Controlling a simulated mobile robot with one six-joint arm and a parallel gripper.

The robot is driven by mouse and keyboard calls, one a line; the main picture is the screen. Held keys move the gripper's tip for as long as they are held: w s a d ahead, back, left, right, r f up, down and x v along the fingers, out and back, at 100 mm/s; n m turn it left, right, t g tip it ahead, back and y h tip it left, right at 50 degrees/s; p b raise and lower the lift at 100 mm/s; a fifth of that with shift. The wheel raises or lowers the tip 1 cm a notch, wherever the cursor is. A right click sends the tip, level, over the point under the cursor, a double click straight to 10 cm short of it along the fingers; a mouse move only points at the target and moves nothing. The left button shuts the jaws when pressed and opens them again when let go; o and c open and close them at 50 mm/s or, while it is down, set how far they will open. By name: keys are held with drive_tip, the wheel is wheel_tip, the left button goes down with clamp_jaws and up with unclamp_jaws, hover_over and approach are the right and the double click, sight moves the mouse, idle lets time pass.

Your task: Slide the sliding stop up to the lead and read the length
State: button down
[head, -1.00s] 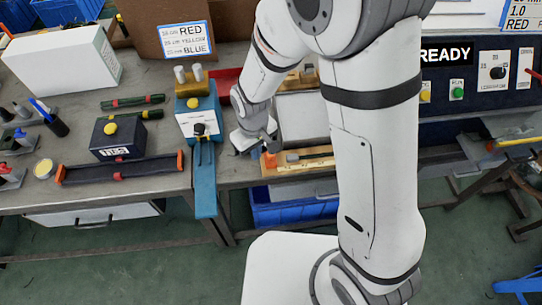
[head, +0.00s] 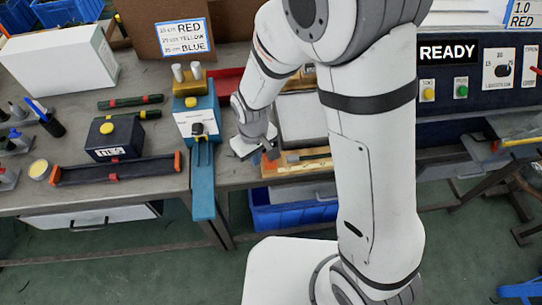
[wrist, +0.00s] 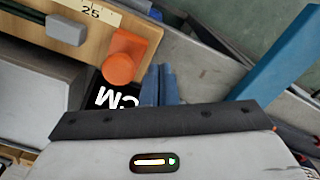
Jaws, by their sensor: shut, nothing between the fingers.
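An orange block with a round knob (wrist: 123,55), which looks like the sliding stop, stands on the wooden measuring board (wrist: 150,27) in the wrist view. The board (head: 300,175) also shows in the head view, partly behind my arm. My gripper (wrist: 160,72) is shut and empty, its blue-grey fingertips close beside the orange block, on its right; I cannot tell whether they touch. In the head view my gripper (head: 271,155) is down at the board's left end. A grey block (wrist: 66,29) lies by the scale's 25 mark. I cannot clearly make out the lead.
A black plate marked CM (wrist: 118,97) is partly hidden by my gripper. A blue press-like device (head: 197,120) stands left of the board, its blue arm (head: 204,190) reaching over the table edge. A blue bin (head: 290,213) is below. A READY panel (head: 447,53) is at right.

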sight(265, 160)
drive_tip(key=shift+d, duration=0.15)
drive_tip(key=shift+w+d, duration=0.25)
drive_tip(key=shift+d, duration=0.65)
drive_tip(key=shift+w+d, duration=0.25)
drive_tip(key=shift+d, duration=0.65)
drive_tip(key=shift+s+a, duration=0.1)
drive_tip(key=shift+a, duration=0.15)
drive_tip(key=shift+s+a, duration=0.1)
drive_tip(key=shift+a, duration=0.4)
drive_tip(key=shift+r+p, duration=2.35)
drive_tip(key=shift+r, duration=1.2)
